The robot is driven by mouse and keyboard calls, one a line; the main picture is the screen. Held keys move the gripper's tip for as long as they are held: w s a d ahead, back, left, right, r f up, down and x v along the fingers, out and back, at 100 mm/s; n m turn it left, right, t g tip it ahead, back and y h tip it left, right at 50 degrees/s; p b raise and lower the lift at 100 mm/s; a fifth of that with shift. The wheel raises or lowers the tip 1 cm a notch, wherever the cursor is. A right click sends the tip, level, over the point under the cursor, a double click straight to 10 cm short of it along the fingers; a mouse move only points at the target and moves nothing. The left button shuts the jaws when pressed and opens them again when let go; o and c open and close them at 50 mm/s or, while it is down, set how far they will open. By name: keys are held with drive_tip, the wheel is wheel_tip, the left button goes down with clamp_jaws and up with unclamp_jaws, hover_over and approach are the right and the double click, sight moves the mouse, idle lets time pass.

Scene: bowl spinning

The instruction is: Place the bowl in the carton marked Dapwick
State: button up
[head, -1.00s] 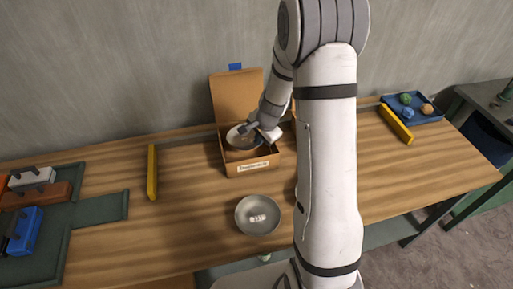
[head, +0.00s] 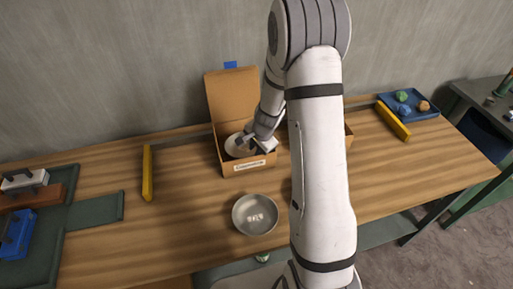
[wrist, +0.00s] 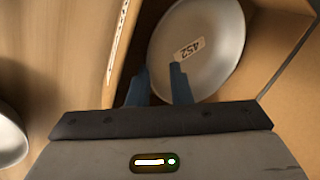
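A pale grey bowl (head: 236,149) lies low inside an open brown carton (head: 245,168), and its inside shows a tag reading 452 in the wrist view (wrist: 222,58). The carton has a white label on its front wall, too small to read surely. My gripper (head: 247,141) reaches into the carton at the bowl's right side. In the wrist view its two blue fingers (wrist: 160,78) stand apart at the bowl's rim, one by the outside and one over the inside. A gap shows between them.
A second metal bowl (head: 255,214) with a white tag stands on the table in front of the carton. Another carton (head: 348,137) is mostly hidden behind my arm. Yellow bars (head: 147,173) and a blue tray of balls (head: 410,105) lie to the sides.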

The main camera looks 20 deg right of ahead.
drive_tip(key=shift+o, duration=0.4)
drive_tip(key=shift+r, duration=0.15)
drive_tip(key=shift+r, duration=0.25)
drive_tip(key=s+a+r+n+p, duration=0.1)
drive_tip(key=s+r+n, duration=0.1)
drive_tip(key=s+r, duration=0.35)
drive_tip(key=s+r+n, duration=0.2)
drive_tip(key=s+r, duration=0.1)
drive_tip(key=r, duration=0.5)
drive_tip(key=s+a+r+n+p, duration=0.1)
drive_tip(key=s+r+n, duration=0.1)
drive_tip(key=s+r, duration=0.35)
drive_tip(key=s+r+n+h, duration=0.1)
drive_tip(key=s+r+n, duration=0.5)
drive_tip(key=s, duration=0.6)
drive_tip(key=shift+a+r+n, duration=0.2)
drive_tip(key=shift+r+n, duration=0.1)
drive_tip(key=shift+r, duration=0.3)
